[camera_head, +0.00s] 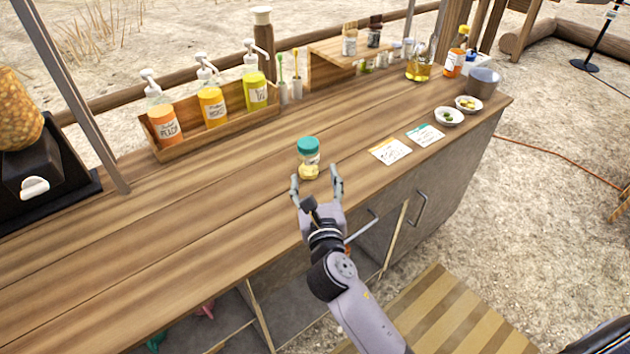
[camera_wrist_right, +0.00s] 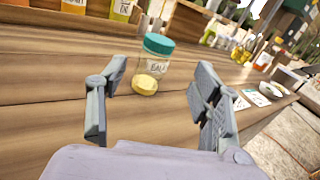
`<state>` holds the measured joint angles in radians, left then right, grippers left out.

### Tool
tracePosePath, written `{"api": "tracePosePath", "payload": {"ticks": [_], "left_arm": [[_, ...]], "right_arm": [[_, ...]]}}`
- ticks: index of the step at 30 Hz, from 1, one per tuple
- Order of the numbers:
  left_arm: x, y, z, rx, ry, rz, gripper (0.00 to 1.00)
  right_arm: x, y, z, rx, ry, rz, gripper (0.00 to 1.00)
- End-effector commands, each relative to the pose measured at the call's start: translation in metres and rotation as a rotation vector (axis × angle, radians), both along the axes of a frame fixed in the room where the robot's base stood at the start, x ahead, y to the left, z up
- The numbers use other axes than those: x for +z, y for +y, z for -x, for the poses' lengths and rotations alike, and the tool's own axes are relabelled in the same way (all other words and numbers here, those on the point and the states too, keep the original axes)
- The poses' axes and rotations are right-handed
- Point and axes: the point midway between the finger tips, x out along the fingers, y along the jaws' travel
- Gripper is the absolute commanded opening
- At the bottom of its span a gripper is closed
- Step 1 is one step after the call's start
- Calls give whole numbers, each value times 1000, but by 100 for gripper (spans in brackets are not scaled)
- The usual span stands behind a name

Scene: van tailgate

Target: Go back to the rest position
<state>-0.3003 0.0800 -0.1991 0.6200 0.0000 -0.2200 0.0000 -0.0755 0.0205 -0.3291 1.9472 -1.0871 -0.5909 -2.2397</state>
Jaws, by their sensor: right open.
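My right gripper (camera_head: 317,184) is open at the front edge of the wooden counter (camera_head: 215,195). A small clear jar (camera_head: 309,160) with a teal lid and yellowish contents at its bottom stands upright on the counter just beyond the fingertips. In the right wrist view the jar (camera_wrist_right: 152,68) stands ahead of the gap between the two spread fingers (camera_wrist_right: 160,98), and nothing is held between them. My left gripper is not in view.
A wooden rack (camera_head: 218,127) with several pump bottles stands at the back left. Two cards (camera_head: 390,151) and two small white bowls (camera_head: 449,117) lie to the right. A dark dispenser (camera_head: 38,170) stands at far left. The counter left of the jar is clear.

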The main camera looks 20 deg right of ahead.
Motion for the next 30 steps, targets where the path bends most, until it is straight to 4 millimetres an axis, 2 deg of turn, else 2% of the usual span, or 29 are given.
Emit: {"api": "tracePosePath", "payload": {"ticks": [13,17,20,23,27,30], "left_arm": [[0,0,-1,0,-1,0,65],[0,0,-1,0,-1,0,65],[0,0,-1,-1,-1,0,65],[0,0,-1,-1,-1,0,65],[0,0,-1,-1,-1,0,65],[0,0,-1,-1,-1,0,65]], "right_arm": [[0,-1,0,-1,0,-5,59],[-9,-11,8,-33,17,-134,59],[-29,-29,25,-105,49,-396,59],[-56,-49,52,-226,81,-757,59],[-94,-66,99,-456,104,-1263,59],[-118,-70,135,-655,100,-1590,59]]}}
